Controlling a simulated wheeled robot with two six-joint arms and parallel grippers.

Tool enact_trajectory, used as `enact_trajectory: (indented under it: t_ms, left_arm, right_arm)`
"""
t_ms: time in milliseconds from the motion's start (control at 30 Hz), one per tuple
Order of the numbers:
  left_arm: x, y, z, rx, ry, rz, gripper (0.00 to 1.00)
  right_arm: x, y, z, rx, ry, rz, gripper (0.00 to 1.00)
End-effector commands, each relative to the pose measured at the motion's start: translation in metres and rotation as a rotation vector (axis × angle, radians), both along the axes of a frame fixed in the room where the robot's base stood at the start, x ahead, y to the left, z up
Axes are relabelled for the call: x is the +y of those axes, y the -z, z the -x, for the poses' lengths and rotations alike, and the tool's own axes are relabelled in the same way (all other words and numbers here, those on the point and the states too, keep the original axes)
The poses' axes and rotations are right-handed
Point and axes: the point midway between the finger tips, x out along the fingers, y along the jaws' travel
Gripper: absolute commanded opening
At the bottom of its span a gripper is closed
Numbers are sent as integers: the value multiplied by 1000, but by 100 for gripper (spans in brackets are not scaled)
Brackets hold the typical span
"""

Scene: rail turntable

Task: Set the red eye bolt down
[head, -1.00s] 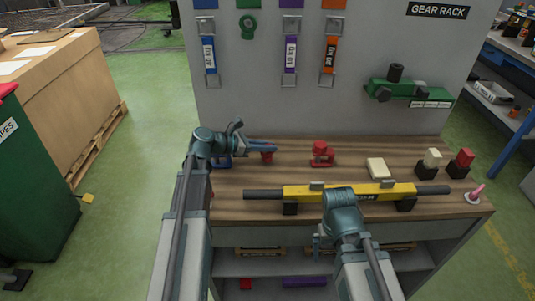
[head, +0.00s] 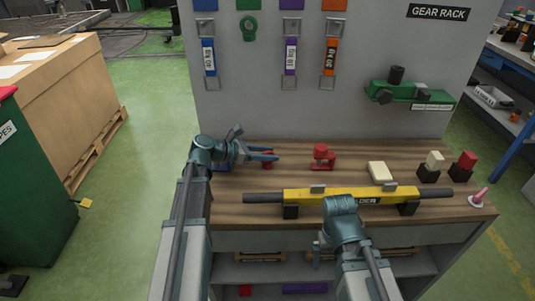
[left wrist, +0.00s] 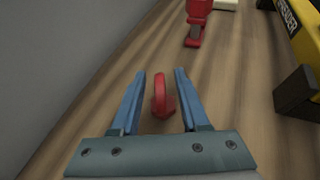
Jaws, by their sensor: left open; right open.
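The red eye bolt (head: 267,161) stands on the wooden bench top. In the left wrist view the red eye bolt (left wrist: 160,96) shows its ring edge-on between the blue fingers, with a gap on each side. My left gripper (head: 275,154) is open around it at the left part of the bench; it also shows in the left wrist view (left wrist: 160,75). My right gripper (head: 320,243) is at the bench's front edge, mostly hidden behind its own wrist.
A red fitting (head: 323,157) stands to the right of the eye bolt. A yellow spirit-level-like beam (head: 335,195) on black blocks lies across the front. A cream block (head: 377,170) and small stands are at right. A grey panel (head: 300,105) rises behind.

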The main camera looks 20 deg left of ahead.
Motion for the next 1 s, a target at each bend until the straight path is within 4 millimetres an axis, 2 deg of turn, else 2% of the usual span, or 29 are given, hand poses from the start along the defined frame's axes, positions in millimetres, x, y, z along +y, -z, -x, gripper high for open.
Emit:
enact_trajectory:
  t_ms: [67, 167, 600, 800, 1000]
  left_arm:
    - [0, -6, 0, 0, 0, 0, 45]
    - [10, -11, 9, 0, -1, 0, 45]
    - [72, -44, 57, 0, -3, 0, 45]
    - [84, -49, 67, 0, -1, 0, 45]
    - [87, -49, 69, 0, 0, 0, 45]
  right_arm:
    - [0, -6, 0, 0, 0, 0, 99]
    - [0, -11, 0, 0, 0, 0, 99]
    - [0, -43, 0, 0, 0, 0, 99]
    - [0, -48, 0, 0, 0, 0, 99]
    - [0, -49, 0, 0, 0, 0, 99]
